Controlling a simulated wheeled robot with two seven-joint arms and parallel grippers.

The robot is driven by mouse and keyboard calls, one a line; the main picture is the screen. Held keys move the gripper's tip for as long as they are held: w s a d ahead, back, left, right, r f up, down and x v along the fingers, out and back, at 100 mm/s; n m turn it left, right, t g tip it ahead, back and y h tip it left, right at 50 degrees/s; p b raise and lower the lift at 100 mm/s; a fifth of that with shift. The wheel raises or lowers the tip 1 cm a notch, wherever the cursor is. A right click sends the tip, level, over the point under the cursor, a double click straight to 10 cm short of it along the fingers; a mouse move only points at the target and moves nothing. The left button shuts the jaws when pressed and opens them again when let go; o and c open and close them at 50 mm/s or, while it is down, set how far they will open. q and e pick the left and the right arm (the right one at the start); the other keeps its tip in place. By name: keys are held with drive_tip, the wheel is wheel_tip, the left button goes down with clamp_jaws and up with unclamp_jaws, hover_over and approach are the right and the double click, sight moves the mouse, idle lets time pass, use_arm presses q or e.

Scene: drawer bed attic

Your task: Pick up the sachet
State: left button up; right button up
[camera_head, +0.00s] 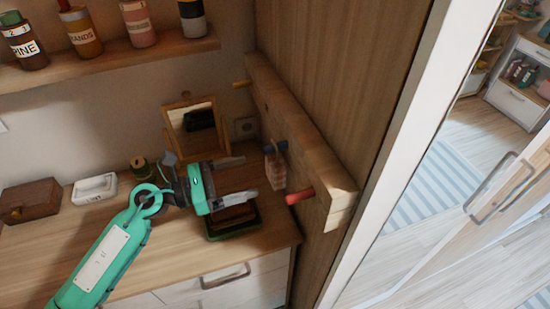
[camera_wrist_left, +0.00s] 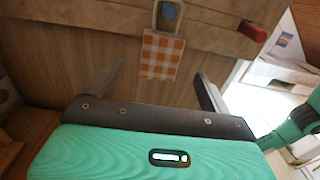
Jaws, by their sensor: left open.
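The sachet (camera_wrist_left: 161,56) is a small orange-and-white checked bag with a loop handle. In the left wrist view it hangs by that loop from a blue peg (camera_wrist_left: 168,11). In the head view the sachet (camera_head: 275,167) hangs below the blue peg on the wooden rail. My left gripper (camera_head: 243,180) is open and empty, just left of the sachet in the head view. In the left wrist view its two fingers (camera_wrist_left: 159,70) stand on either side of the sachet's line, with the sachet beyond them. My right gripper is not in view.
The wooden peg rail (camera_head: 325,182) also carries a red peg (camera_head: 300,196). Below my gripper, a dark tray (camera_head: 232,232) lies on the wooden counter (camera_head: 175,245). A framed mirror (camera_head: 195,128), a white dish (camera_head: 95,188) and a brown box (camera_head: 30,200) stand on the counter.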

sight(267, 169)
use_arm(q)
drive_tip(key=shift+w+d, duration=0.25)
drive_tip(key=shift+d, duration=0.4)
drive_tip(key=shift+w+d+r+p, duration=0.1)
drive_tip(key=shift+d+r+p, duration=0.15)
drive_tip(key=shift+d+p, duration=0.35)
drive_tip(key=p+x, duration=0.2)
drive_tip(key=x, duration=0.1)
drive_tip(key=shift+w+d+r+p, duration=0.1)
drive_tip(key=shift+d+p, duration=0.15)
drive_tip(key=shift+p, duration=0.15)
drive_tip(key=shift+w+d, duration=0.15)
drive_tip(key=shift+d, duration=0.1)
drive_tip(key=shift+f, duration=0.2)
drive_tip(key=c, duration=1.1)
